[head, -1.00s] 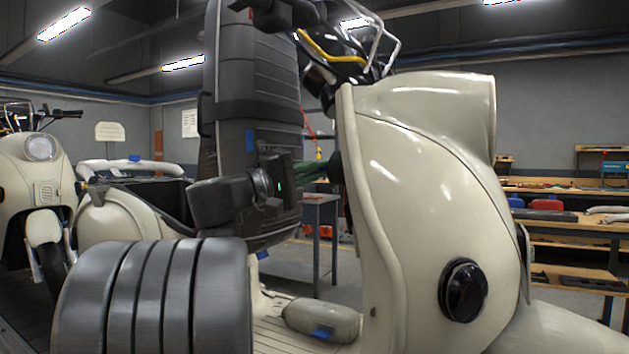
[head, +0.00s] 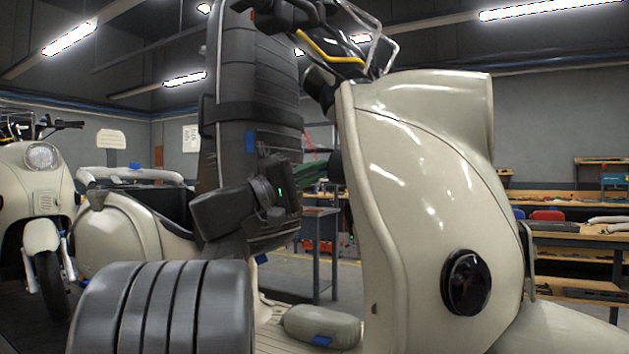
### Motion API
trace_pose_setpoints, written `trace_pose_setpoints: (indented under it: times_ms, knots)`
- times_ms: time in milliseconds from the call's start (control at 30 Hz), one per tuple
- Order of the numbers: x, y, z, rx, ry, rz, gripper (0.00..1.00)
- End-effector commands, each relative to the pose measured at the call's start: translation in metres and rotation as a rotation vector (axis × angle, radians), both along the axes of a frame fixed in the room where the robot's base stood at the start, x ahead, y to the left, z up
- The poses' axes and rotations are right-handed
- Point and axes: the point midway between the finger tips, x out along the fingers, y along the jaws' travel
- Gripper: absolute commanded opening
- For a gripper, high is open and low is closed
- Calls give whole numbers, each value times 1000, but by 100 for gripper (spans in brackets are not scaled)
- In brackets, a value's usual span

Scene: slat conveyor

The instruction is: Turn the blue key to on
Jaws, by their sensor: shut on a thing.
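My gripper (head: 320,172) reaches from the left to the inner side of the cream scooter's front shield (head: 420,170). Its dark green fingers end at a small dark fitting (head: 335,167) on the shield's rear edge. The gripper is shut on the blue key at that fitting. The key itself is hidden by the fingers and shield, so its turned position cannot be told.
Another cream scooter (head: 40,190) stands at left. Workbenches (head: 570,238) are at right.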

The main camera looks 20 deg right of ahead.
Motion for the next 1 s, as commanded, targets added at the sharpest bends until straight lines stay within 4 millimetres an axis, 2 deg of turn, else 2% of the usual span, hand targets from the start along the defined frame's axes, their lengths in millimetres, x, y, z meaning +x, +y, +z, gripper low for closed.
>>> trace_pose_setpoints:
  times_ms: [33,500,1000]
  knots:
    - [1,0,-4,-11,-9,-3,0]
    - [2,-1,-5,-104,-90,-17,0]
    - [2,-2,-5,-119,-106,-19,0]
